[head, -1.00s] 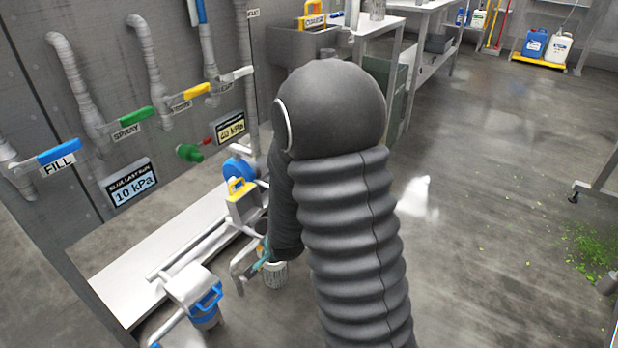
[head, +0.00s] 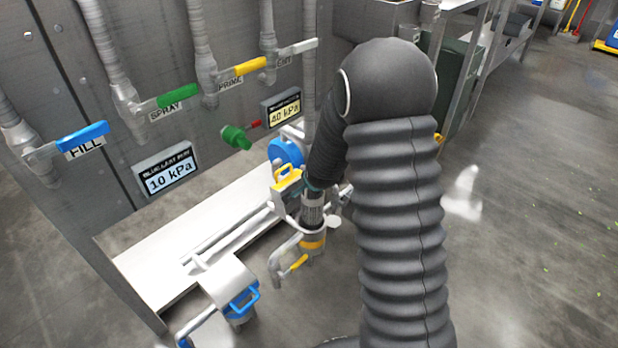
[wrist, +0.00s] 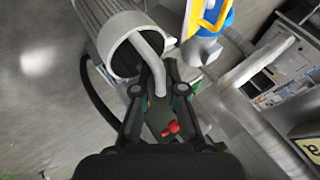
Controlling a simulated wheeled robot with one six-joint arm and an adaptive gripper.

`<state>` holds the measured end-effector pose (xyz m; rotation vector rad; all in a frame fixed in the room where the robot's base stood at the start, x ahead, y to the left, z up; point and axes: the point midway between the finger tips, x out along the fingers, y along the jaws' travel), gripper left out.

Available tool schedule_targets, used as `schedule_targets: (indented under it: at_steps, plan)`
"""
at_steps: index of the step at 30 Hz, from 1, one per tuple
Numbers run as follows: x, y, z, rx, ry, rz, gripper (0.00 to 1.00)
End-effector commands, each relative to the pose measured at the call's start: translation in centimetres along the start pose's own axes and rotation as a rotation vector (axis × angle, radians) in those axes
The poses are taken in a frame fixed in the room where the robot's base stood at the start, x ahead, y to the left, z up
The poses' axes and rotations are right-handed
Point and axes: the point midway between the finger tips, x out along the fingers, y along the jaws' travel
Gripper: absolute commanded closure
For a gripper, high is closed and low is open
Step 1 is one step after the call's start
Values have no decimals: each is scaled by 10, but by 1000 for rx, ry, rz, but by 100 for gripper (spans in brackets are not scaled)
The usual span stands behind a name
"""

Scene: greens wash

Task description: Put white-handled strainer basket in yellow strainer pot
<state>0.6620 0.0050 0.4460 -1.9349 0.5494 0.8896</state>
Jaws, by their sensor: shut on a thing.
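The white-handled strainer basket (wrist: 102,18) is a perforated grey-white cylinder in the wrist view, its open end towards me. Its white bail handle (wrist: 150,52) runs between the fingers of my gripper (wrist: 158,88), which is shut on it. In the head view the basket (head: 312,213) hangs below my gripper (head: 315,186), roughly upright. The yellow strainer pot (head: 313,243), grey with a yellow band, shows directly beneath the basket. I cannot tell whether the basket's lower end is above the rim or inside it.
A yellow-handled grey part (head: 287,180) stands close left of my gripper. A blue-handled strainer pot (head: 240,308) is nearer, at lower left. Pipes run along the white ledge (head: 150,250). A green valve (head: 236,137) juts from the wall. The floor at right is open.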

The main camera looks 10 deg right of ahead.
Motion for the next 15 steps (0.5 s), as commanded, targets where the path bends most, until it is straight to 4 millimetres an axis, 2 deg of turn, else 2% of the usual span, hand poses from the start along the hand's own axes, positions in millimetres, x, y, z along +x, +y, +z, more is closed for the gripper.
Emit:
schedule_targets:
  at_steps: [1,4,15]
  plan:
    - [12,-6,-6,8,3,-1,100]
    - [22,-16,-13,15,2,0,100]
    - [24,-22,-14,16,-1,-1,100]
